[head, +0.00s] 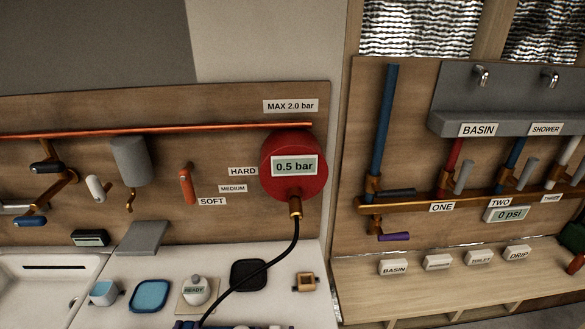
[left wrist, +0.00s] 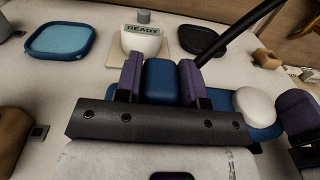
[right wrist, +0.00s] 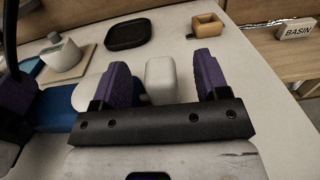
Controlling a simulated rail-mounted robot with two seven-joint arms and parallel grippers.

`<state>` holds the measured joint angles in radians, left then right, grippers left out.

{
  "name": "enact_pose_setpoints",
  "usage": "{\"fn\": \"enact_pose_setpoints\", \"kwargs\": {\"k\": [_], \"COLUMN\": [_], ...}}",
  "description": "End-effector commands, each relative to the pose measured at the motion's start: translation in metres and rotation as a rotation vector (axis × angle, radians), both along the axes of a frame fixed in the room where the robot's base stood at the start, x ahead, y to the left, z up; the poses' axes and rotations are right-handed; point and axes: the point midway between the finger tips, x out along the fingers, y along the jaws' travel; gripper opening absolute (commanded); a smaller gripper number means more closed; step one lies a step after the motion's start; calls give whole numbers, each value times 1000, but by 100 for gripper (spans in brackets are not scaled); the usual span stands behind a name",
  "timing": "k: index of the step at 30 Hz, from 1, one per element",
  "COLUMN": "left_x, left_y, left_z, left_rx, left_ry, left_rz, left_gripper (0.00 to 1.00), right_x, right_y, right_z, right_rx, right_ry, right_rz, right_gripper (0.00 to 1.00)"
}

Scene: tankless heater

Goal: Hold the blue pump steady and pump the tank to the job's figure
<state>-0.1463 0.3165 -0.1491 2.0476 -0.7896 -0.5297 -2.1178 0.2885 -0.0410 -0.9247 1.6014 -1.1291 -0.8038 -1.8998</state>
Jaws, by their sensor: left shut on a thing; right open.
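The red tank (head: 308,182) hangs on the wooden board in the head view, and its display reads 0.5 bar. A black hose (head: 270,267) runs from its brass fitting down to the front edge. The blue pump (left wrist: 160,80) stands on the counter in the left wrist view. My left gripper (left wrist: 160,68) is shut on its upright blue body. A white round part (left wrist: 255,106) sits on the pump's base beside the body. My right gripper (right wrist: 162,66) is open, with a white block (right wrist: 160,78) showing between its purple fingers; no contact is visible.
Labels beside the tank read HARD (head: 243,171), MEDIUM (head: 233,188) and SOFT (head: 213,201); one above reads MAX 2.0 bar (head: 290,106). A READY device (head: 195,289), a dark tray (head: 248,275) and a tan block (head: 305,282) stand on the counter behind the pump.

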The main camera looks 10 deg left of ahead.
Motion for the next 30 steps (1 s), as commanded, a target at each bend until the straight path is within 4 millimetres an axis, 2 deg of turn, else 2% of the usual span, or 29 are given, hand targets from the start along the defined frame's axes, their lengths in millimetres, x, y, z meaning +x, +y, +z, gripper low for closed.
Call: {"fn": "enact_pose_setpoints", "kwargs": {"k": [6, 17, 30], "left_x": [0, 0, 0], "left_y": [1, 1, 1], "left_z": [-4, -4, -4], "left_rx": [0, 0, 0], "left_ry": [8, 8, 8], "left_rz": [2, 2, 2], "left_gripper": [3, 3, 3], "right_x": [8, 10, 9], "right_y": [1, 2, 2], "right_z": [0, 0, 0], "right_rx": [1, 2, 1], "right_ry": [1, 1, 1], "right_rz": [-1, -1, 0], "right_gripper": [68, 68, 26]}}
